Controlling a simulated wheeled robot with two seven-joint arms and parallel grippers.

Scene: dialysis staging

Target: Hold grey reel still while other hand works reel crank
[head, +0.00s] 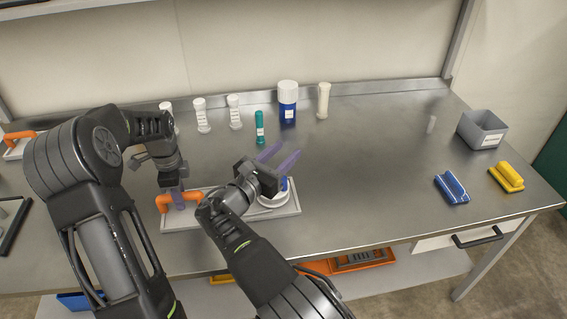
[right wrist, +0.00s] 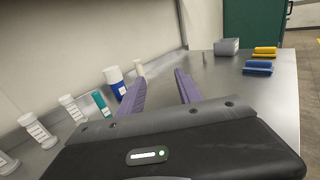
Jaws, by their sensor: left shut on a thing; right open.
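The grey reel (head: 180,222) lies near the front edge of the steel table, with a flat grey base, an orange handle (head: 163,203) at its left end and a round white part (head: 272,201) at its right. A small blue piece (head: 285,184), perhaps the crank knob, shows on the white part, partly hidden by my right gripper. My left gripper (head: 179,203) points down and is shut on the orange handle. My right gripper (head: 280,155) is open and empty above the table, just beyond the reel. Its purple fingers also show spread in the right wrist view (right wrist: 160,88).
White bottles (head: 202,115), a teal tube (head: 260,128), a blue jar with white lid (head: 288,102) and a cream bottle (head: 323,101) stand along the back. A grey bin (head: 482,131), blue block (head: 452,188) and yellow block (head: 506,177) are at right. The middle right is clear.

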